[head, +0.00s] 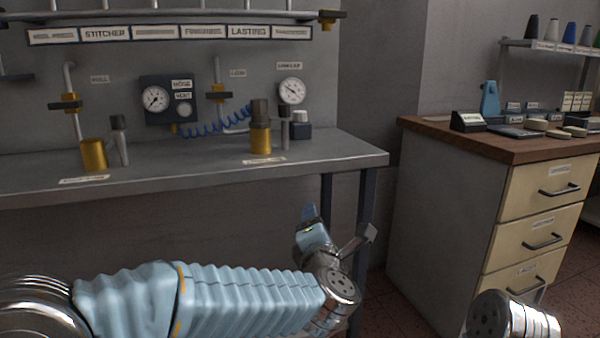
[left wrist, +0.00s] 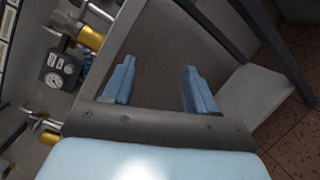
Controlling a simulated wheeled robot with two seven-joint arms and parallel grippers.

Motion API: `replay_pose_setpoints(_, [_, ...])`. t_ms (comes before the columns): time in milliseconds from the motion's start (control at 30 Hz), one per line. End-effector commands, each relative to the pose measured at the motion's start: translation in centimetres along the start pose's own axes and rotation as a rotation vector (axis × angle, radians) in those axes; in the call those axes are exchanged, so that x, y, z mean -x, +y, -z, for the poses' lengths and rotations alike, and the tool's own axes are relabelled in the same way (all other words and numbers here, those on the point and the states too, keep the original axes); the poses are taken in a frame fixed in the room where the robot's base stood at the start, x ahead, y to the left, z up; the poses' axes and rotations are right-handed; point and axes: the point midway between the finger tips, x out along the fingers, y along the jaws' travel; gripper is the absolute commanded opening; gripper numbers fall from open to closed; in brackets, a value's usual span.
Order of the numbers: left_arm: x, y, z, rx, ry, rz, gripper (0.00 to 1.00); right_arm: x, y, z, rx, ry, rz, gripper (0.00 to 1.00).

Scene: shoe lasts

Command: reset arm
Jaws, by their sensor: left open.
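My left arm comes in from the left in the head view, in a light blue ribbed sleeve. Its gripper (head: 312,225) is partly seen past the wrist, in front of the bench's right end and below its top. In the left wrist view the two blue fingers of the left gripper (left wrist: 158,90) stand apart with nothing between them. A metal part of my own body shows at the bottom right of the head view. My right gripper does not show. No shoe last can be made out.
A grey bench (head: 220,168) holds brass cylinders (head: 93,155) and small posts, with gauges (head: 155,98) on the wall behind. A drawer cabinet (head: 540,195) with a wooden top (head: 440,130) stands at right. Between bench and cabinet is a narrow gap.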

Motion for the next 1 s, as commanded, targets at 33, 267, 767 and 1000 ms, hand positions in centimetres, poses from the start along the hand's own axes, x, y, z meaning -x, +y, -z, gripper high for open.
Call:
replay_pose_setpoints(33, [-1.6, -3.0, 2.5, -0.133, 0.005, 0.059, 0.57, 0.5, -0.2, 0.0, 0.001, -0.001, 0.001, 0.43])
replay_pose_setpoints(267, [-2.8, -18.6, 15.2, -0.735, -0.121, 0.435, 0.57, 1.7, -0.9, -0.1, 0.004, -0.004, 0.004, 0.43])
replay_pose_setpoints(767, [20.7, -37.9, 34.6, -1.226, -0.884, 1.208, 0.57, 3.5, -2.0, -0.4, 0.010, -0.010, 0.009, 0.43])
replay_pose_setpoints(1000, [24.5, -38.6, 35.4, -1.224, -1.018, 1.258, 0.57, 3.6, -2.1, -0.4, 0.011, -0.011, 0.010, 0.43])
